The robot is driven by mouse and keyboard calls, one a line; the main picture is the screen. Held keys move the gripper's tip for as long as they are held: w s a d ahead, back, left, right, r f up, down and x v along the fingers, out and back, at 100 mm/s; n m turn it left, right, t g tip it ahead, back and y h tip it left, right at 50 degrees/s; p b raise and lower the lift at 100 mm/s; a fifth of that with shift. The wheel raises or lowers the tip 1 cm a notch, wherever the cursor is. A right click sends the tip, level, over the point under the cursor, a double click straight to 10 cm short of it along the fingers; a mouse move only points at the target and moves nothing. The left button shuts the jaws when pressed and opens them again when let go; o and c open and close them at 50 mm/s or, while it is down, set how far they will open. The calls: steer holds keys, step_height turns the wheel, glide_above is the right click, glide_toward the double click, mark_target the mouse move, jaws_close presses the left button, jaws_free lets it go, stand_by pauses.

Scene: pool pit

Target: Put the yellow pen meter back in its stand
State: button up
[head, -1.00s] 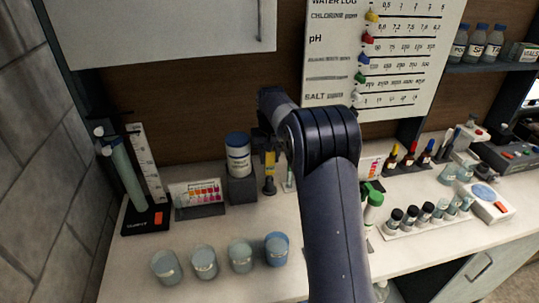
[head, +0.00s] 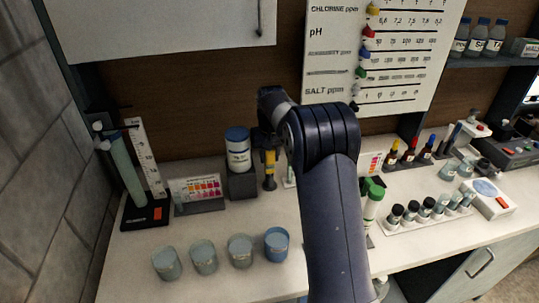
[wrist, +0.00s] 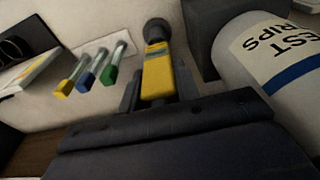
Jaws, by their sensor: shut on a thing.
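The yellow pen meter (head: 269,162) hangs upright from my gripper (head: 268,148), dark end down, in front of the brown back wall. In the wrist view the meter's yellow body (wrist: 157,72) lies between my two fingers (wrist: 158,92), with its dark round end pointing away. My gripper is shut on it. In the head view the meter is just right of the white and blue jar. I cannot tell whether its dark end touches the counter. I cannot make out an empty meter stand; my arm hides part of the counter.
The test strips jar (head: 238,150) stands on a dark block, close left of the meter; it looms at right in the wrist view (wrist: 270,70). A pale holder with yellow, blue and green sticks (wrist: 90,72) is nearby. Several cups (head: 204,257) line the front.

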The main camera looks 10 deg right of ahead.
steer(key=shift+f, duration=0.5)
stand_by(0.3)
steer(key=o, duration=1.1)
step_height(320, 180, up, 7)
steer(key=p, duration=0.5)
steer(key=shift+f, duration=0.15)
step_height(320, 180, down, 7)
steer(key=b, duration=0.5)
steer(key=shift+b, duration=0.3)
steer(key=shift+r, duration=0.2)
steer(key=shift+r, duration=0.1)
